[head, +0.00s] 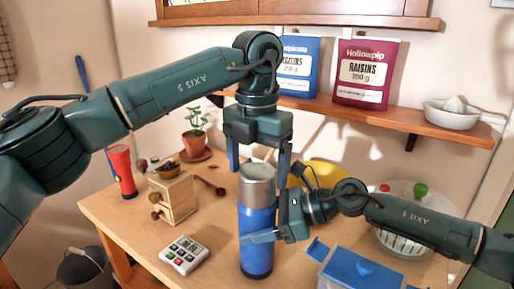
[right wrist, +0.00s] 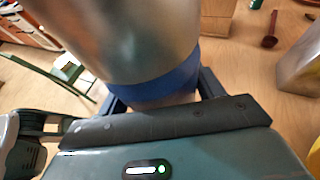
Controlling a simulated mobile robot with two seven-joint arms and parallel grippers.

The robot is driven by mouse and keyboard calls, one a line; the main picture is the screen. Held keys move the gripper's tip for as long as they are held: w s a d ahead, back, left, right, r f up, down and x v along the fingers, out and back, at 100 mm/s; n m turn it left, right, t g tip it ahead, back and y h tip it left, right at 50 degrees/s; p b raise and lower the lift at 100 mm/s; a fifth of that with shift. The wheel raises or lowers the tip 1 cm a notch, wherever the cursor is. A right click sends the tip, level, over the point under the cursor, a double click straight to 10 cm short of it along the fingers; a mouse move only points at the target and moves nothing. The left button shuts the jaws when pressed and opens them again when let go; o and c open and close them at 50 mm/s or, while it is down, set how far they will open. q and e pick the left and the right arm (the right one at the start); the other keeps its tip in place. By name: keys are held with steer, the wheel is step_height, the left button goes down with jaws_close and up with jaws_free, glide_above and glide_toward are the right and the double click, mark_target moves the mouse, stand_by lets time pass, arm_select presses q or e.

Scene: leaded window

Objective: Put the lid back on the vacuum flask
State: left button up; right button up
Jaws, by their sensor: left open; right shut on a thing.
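The vacuum flask (head: 256,225) stands upright on the table, with a blue body. A silver cup-shaped top (head: 257,185), which looks like the lid, sits in line on it; I cannot tell whether it is fully seated. My right gripper (head: 262,237) is shut around the blue body from the right, one finger across its front. In the right wrist view the silver part (right wrist: 125,35) and a blue band (right wrist: 160,85) fill the space before the fingers. My left gripper (head: 258,167) points down, open, its fingers on either side of the silver top.
The shelf (head: 400,120) holds raisin bags.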

arm_select(q)
steer(key=shift+f, duration=1.95)
steer(key=shift+c, duration=0.2)
steer(key=c, duration=0.9)
steer(key=o, duration=1.1)
step_height(320, 180, up, 12)
steer(key=shift+r, duration=0.1)
arm_select(e)
steer(key=o, duration=2)
steer(key=shift+c, duration=0.2)
